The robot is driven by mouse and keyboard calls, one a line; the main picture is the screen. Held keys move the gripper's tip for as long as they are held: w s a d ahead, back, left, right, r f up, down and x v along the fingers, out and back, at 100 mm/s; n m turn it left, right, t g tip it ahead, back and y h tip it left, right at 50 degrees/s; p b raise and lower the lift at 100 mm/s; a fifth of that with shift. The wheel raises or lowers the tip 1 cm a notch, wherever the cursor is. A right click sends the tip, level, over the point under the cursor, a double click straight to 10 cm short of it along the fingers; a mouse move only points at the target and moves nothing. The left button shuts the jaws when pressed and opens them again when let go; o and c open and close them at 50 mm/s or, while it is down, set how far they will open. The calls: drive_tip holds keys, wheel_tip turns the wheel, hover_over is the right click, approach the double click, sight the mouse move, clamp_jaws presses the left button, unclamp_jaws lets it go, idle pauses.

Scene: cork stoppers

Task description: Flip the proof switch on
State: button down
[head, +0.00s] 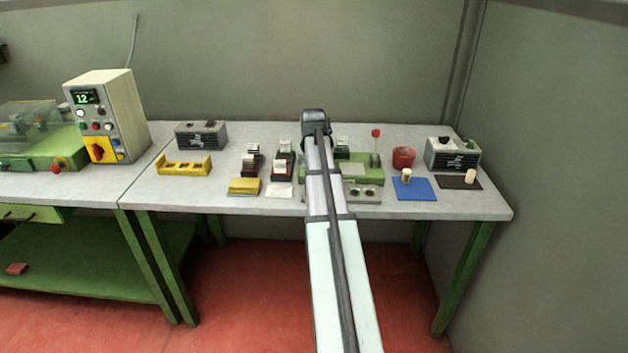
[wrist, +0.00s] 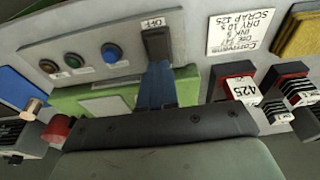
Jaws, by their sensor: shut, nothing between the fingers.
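In the wrist view a dark rocker switch (wrist: 157,42) sits at the end of a grey panel (wrist: 60,42), with a label reading OFF beside it. I see no word "proof". My gripper (wrist: 157,72) is shut, its narrow blue-grey fingers empty. The fingertips are right at the switch's near edge; I cannot tell whether they touch it. In the head view my arm hides the switch and my fingers; the panel (head: 363,193) shows in part to the right of the arm, in front of a green machine (head: 368,172).
The panel also carries several round buttons, including a blue one (wrist: 111,53). Stamps (head: 284,165), a yellow rack (head: 184,167) and a yellow pad (head: 244,186) stand left of my arm. A red cup (head: 403,157) and blue mat (head: 414,190) are right.

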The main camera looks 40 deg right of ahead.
wheel_tip(320, 180, up, 10)
drive_tip(key=s+a, duration=0.1)
drive_tip(key=shift+s+a+r, duration=0.15)
drive_tip(key=shift+r, duration=0.05)
idle(0.4)
drive_tip(key=shift+w+d+r, duration=0.2)
drive_tip(key=shift+w+d, duration=0.05)
drive_tip(key=shift+d, duration=0.05)
drive_tip(key=shift+f, duration=0.1)
drive_tip(key=f, duration=0.4)
drive_tip(key=w+d+f, duration=0.1)
drive_tip(key=f, duration=0.7)
drive_tip(key=shift+w+d, duration=0.35)
drive_tip(key=shift+w+d+f, duration=0.1)
drive_tip(key=shift+f, duration=0.7)
